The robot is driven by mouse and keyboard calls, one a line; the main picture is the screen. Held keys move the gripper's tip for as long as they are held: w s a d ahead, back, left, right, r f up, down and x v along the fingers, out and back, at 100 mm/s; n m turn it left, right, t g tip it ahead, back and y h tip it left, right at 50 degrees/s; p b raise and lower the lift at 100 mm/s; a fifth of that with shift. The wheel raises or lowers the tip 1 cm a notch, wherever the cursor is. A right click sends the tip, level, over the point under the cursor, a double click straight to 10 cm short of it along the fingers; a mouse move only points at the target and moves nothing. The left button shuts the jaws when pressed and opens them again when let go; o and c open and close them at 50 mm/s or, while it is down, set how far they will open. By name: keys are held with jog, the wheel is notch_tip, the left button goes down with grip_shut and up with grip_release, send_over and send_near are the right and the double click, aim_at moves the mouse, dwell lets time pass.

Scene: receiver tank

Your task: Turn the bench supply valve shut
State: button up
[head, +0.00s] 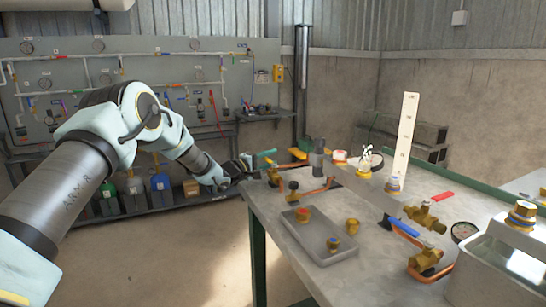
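My gripper (240,167) is at the end of my arm, by the far left corner of the workbench. It is small and dark in the head view, and I cannot tell whether its fingers are open or shut. A teal lever (265,153) and an orange lever (297,153) show just to the right of it, at the far end of the bench. Brass fittings with a copper pipe (316,191) lie nearer. A blue lever (403,227) sits on a brass fitting line further right. Which lever belongs to the bench supply valve is not clear from this view.
The grey workbench (378,264) holds a tray (325,238) with small brass parts, a red lever-like piece (443,196), a gauge (463,232) and a tall white scale (404,135). The floor left of the bench is clear.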

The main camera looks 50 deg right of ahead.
jog(key=shift+d, duration=0.75)
jog(key=shift+c, duration=0.2)
grip_shut()
dwell(0.7)
